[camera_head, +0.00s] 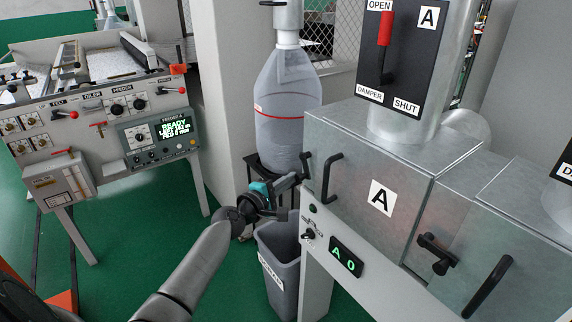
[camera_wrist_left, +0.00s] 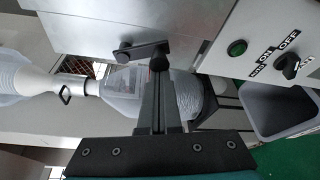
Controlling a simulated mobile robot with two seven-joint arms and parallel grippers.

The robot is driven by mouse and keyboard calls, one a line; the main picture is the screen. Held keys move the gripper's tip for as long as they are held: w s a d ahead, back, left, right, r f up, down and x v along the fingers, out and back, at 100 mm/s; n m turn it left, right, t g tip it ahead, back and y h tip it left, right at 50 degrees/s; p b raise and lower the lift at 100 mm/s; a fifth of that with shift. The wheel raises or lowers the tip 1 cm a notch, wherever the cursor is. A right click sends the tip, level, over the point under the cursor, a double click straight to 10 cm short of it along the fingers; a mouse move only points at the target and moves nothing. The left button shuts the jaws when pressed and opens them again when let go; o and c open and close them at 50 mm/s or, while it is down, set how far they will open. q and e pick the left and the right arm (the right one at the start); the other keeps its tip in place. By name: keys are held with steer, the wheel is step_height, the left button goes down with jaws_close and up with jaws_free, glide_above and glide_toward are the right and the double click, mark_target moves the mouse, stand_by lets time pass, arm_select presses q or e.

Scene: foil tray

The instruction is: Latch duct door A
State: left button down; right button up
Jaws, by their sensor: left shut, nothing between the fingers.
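Duct door A (camera_head: 352,215) is a galvanised panel with a white A label and a black bar handle (camera_head: 331,178). It looks flush with its duct box. Its black latch (camera_head: 306,160) is at the left edge, partly hidden by my left gripper (camera_head: 301,177). In the left wrist view the latch (camera_wrist_left: 138,50) is a black lever with a knob end. My right gripper is not in view.
A grey bin (camera_head: 280,255) stands below my left gripper. A clear bag-like container (camera_head: 287,105) stands behind it. A switch panel with an A 0 display (camera_head: 346,257) is under the door. A second latch (camera_head: 437,253) is to the right. A feeder console (camera_head: 95,115) is at left.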

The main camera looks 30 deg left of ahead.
mark_target(297, 177)
arm_select(q)
steer(key=d+n+p, duration=0.1)
steer(key=n+p, duration=0.1)
steer(key=p, duration=0.1)
steer(key=r+n+g+h+p, duration=0.1)
steer(key=n+p, duration=0.1)
steer(key=p, duration=0.2)
steer(key=s+d+r+n+g+p, duration=0.1)
steer(key=n+p, duration=0.1)
steer(key=p, duration=0.2)
steer(key=shift+d+r+n+h, duration=0.2)
steer(key=shift+d+n+h, duration=0.1)
steer(key=shift+d+h, duration=0.1)
steer(key=shift+d+r+n+g+h+p, duration=0.2)
steer(key=shift+n+g+h+p, duration=0.2)
steer(key=shift+n+p, duration=0.2)
steer(key=shift+s+d+r+p, duration=0.15)
steer(key=shift+r+p, duration=0.1)
steer(key=shift+p, duration=0.25)
steer(key=shift+r, duration=0.1)
